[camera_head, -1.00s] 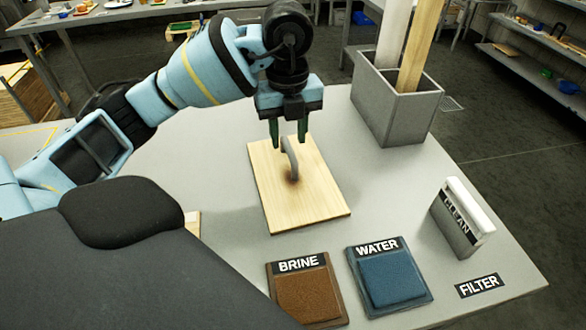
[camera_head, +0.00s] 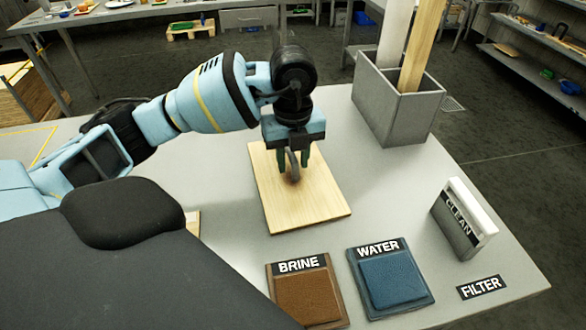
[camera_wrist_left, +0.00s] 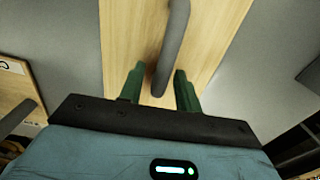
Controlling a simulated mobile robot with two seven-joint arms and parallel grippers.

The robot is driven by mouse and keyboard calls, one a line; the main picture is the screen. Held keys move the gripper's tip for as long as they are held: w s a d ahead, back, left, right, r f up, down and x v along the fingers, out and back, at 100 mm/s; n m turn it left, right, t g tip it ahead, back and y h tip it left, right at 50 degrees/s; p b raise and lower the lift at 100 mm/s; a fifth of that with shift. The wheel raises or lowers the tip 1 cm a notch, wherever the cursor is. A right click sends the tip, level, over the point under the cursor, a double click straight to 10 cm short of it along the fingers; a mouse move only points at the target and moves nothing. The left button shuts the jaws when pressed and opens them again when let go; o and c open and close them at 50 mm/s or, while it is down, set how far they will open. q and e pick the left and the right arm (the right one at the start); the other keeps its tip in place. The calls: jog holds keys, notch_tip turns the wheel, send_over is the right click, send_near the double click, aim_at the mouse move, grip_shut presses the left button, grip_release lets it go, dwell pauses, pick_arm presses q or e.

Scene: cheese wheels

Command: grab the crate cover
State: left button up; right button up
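The crate cover (camera_head: 310,200) is a flat, light wooden board with a grey curved handle (camera_head: 292,165) standing up from it. It lies on the grey table. My left gripper (camera_head: 294,168) is lowered over the handle, fingers pointing down. In the left wrist view the handle (camera_wrist_left: 171,50) reaches between the two green fingers of my left gripper (camera_wrist_left: 159,88), with a gap on each side. The fingers are apart. The board (camera_wrist_left: 125,35) also shows beneath them. My right gripper is not in view.
A brown BRINE pad (camera_head: 306,292) and a blue WATER pad (camera_head: 390,278) lie at the table's front. A white CLEAN block (camera_head: 463,220) stands right, near a FILTER label (camera_head: 481,287). A grey bin (camera_head: 400,105) with tall boards stands behind right.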

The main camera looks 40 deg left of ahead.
aim_at(294, 155)
pick_arm(q)
grip_shut()
jog(key=shift+r, duration=0.15)
jog(key=shift+r, duration=0.6)
notch_tip(294, 155, up, 2)
jog(key=shift+r, duration=0.25)
jog(key=s+d+r, duration=0.1)
jog(key=s+d, duration=0.3)
jog(key=s, duration=1.1)
jog(key=shift+s+d, duration=0.15)
jog(key=shift+s, duration=0.1)
